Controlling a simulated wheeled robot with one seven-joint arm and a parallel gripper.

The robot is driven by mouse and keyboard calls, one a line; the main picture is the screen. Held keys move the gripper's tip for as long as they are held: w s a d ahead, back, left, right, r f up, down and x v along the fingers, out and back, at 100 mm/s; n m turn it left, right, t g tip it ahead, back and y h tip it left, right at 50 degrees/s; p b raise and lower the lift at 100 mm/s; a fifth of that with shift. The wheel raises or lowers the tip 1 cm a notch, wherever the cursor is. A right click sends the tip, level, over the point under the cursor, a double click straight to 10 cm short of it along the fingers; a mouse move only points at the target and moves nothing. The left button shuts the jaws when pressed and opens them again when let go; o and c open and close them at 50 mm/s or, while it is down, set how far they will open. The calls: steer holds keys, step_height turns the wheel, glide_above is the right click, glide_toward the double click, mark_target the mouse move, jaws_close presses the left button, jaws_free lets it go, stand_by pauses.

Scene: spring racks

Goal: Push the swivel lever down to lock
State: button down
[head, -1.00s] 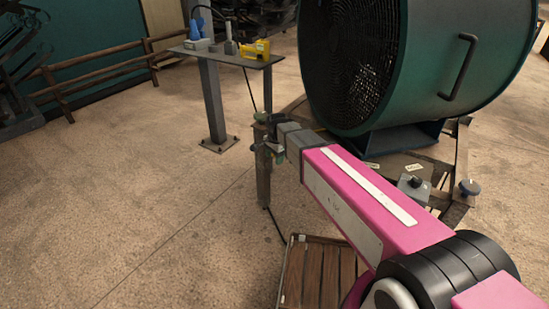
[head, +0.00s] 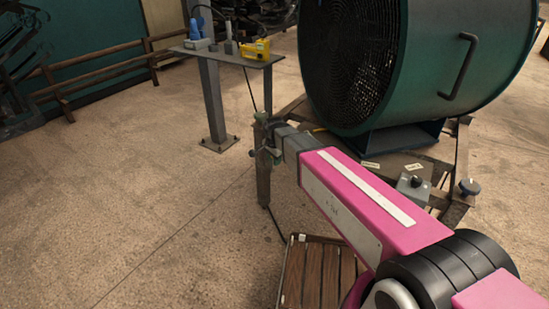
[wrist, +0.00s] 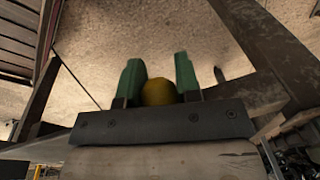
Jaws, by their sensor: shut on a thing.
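A round yellow knob (wrist: 158,93), which looks like the end of the swivel lever, sits between the two green fingers of my gripper (wrist: 159,72) in the wrist view. My gripper is shut on it. In the head view my gripper (head: 269,146) is at the upright post (head: 263,180) at the near left corner of the fan's frame. The knob and the rest of the lever are too small and covered to make out there. The lever's pivot and any lock catch cannot be made out.
A large green drum fan (head: 410,70) stands on the frame right behind my arm. A wooden slatted pallet (head: 318,275) lies below my arm. A small table (head: 230,56) with a yellow tool stands behind left. The floor at left is clear.

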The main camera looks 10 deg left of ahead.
steer(key=w+d+f+t+h, duration=0.1)
steer(key=w+f+t+h, duration=0.2)
steer(key=f+t, duration=0.4)
steer(key=shift+f+t, duration=0.4)
steer(key=shift+f, duration=1.4)
steer(key=shift+w+d, duration=0.1)
steer(key=shift+w, duration=0.05)
steer(key=c, duration=0.8)
jaws_free()
steer(key=v, duration=1)
steer(key=shift+s+r, duration=0.25)
steer(key=shift+s, duration=0.05)
